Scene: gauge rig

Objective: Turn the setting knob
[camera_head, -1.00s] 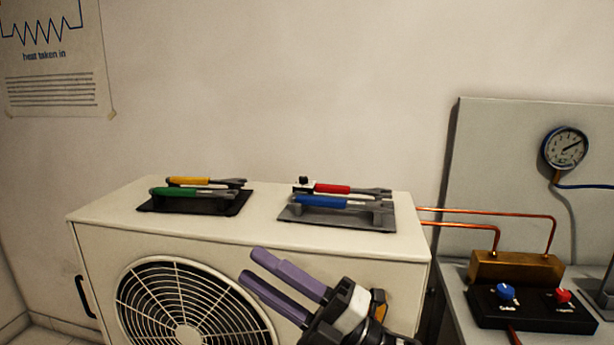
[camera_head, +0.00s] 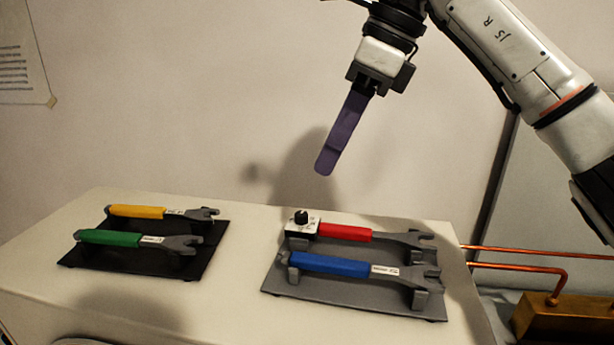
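A small black knob (camera_head: 301,216) stands on a white block at the left end of the red-handled wrench (camera_head: 345,232). That wrench lies on the back of a grey rack (camera_head: 340,290), behind a blue-handled wrench (camera_head: 332,265). My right gripper (camera_head: 328,166) hangs above the knob, slightly to its right in the picture, pointing down and apart from it. Its purple fingers overlap in this side view, so I cannot see a gap between them. Nothing shows in its grip. My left gripper is out of view.
A black rack (camera_head: 130,259) at the left holds a yellow-handled wrench (camera_head: 138,212) and a green-handled wrench (camera_head: 110,238). Both racks stand on a cream cabinet top (camera_head: 240,240). Copper pipes (camera_head: 525,270) run right to a brass block (camera_head: 548,318). The wall is behind.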

